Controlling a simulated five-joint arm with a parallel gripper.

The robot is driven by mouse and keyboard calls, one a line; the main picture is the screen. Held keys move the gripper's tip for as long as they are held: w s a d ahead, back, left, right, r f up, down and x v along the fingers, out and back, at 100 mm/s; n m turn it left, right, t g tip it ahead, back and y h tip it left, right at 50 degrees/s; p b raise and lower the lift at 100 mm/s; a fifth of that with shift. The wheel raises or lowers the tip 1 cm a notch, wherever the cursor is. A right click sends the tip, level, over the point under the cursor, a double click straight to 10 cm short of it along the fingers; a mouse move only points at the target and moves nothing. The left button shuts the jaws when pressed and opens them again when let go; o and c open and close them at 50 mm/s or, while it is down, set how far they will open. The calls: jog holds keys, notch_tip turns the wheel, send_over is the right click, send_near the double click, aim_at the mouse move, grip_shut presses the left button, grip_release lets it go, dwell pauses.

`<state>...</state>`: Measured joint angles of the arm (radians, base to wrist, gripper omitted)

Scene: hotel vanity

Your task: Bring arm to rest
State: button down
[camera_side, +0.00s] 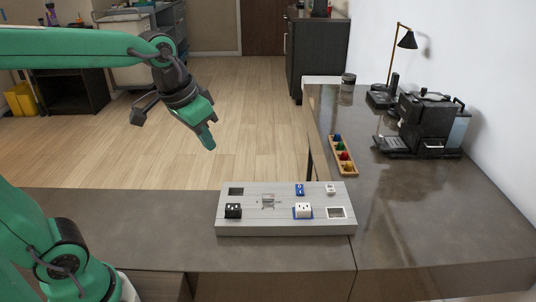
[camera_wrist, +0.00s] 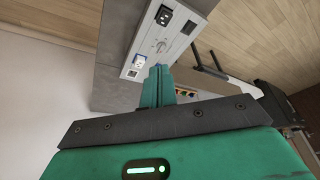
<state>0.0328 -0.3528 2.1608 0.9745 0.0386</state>
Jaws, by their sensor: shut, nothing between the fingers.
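My gripper (camera_side: 209,139) is raised in the air in the side view, left of and above the grey panel (camera_side: 285,227), with its fingers pointing down and to the right. It is shut and empty. In the wrist view my gripper's green fingers (camera_wrist: 157,72) are together, and nothing shows between them. The panel (camera_wrist: 150,57) also shows beyond the fingertips there. My gripper touches none of these.
A wooden tray (camera_side: 331,150) with several coloured knobs lies behind the panel's right side. A coffee machine (camera_side: 428,124), a lamp (camera_side: 405,41) and a jar (camera_side: 348,82) stand on the right counter. Open air over the floor (camera_side: 230,90) surrounds my gripper.

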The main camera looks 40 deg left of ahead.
jog(key=s+a+f+t, duration=0.1)
jog(key=s+f, duration=0.2)
jog(key=s, duration=0.6)
jog(key=shift+s+n, duration=0.2)
jog(key=shift+n, duration=0.2)
dwell(0.5)
